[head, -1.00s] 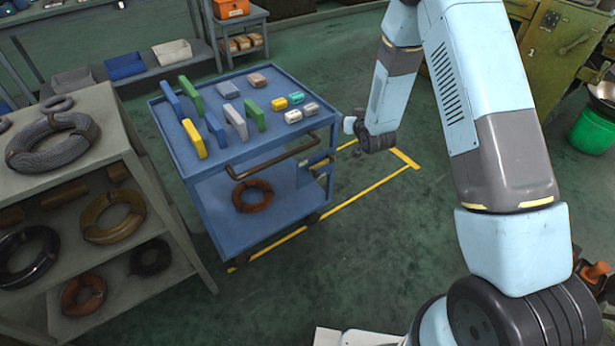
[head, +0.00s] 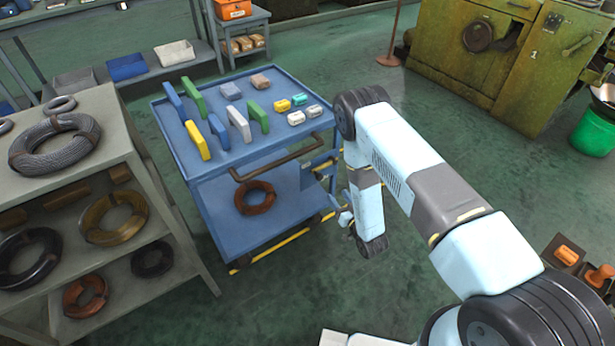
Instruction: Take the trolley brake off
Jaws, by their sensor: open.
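The blue trolley (head: 205,232) stands left of centre, with a dark push handle (head: 275,160) along its near edge. A small blue plate with a dark bar (head: 318,166) is fixed at its right front corner; I cannot tell for sure whether this is the brake. My gripper (head: 343,214) is low beside the trolley's right front corner, below the plate, and is open. It is small and partly hidden by my wrist, so I cannot tell whether it touches the trolley.
Colored blocks stand on the trolley top, and a brown coil (head: 254,197) lies on its lower shelf. A grey rack (head: 165,215) with wire coils is close on the left. Green machines (head: 470,60) and a green bucket (head: 595,132) are behind right. Floor in front is clear.

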